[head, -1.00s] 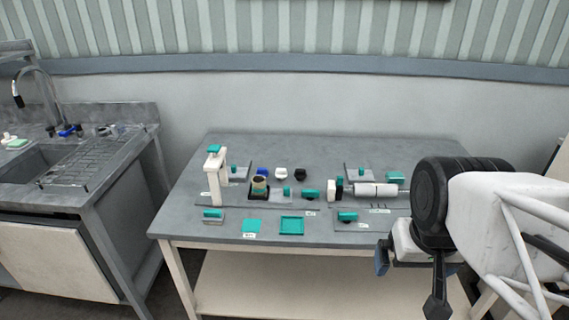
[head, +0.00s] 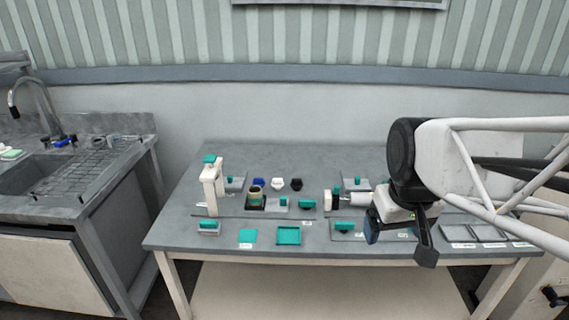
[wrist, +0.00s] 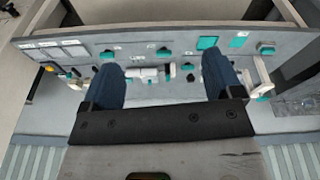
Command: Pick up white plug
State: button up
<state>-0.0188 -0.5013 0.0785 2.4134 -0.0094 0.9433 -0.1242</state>
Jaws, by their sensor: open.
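The white plug (head: 278,184) is a small white piece near the back middle of the grey table, between a blue plug (head: 259,183) and a black plug (head: 296,184). My gripper (head: 398,234) is open and empty above the right part of the table, well to the right of the plug and apart from it. In the wrist view my gripper (wrist: 160,72) shows two blue fingers spread wide with nothing between them close up. I cannot make out the white plug in the wrist view; a finger may hide it.
A white post with a green top (head: 211,184) stands at the table's left. A white roller (head: 355,198) lies right of the plugs. Green-handled pieces and a green tray (head: 289,235) are in front. A sink (head: 30,178) is far left.

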jog(key=w+a+r+n, duration=0.1)
jog(key=w+a+n, duration=0.1)
jog(key=w, duration=0.7)
jog(key=w+a+n, duration=0.2)
jog(key=w+n, duration=0.1)
jog(key=w, duration=0.7)
jog(key=n+g, duration=0.2)
jog(key=n, duration=0.9)
send_over(280, 179)
jog(key=f, duration=2.6)
jog(key=shift+s+d, duration=0.2)
jog(key=shift+d, duration=0.05)
jog(key=shift+w+a+f, duration=0.2)
jog(key=shift+f, duration=0.25)
jog(key=shift+f, duration=1.25)
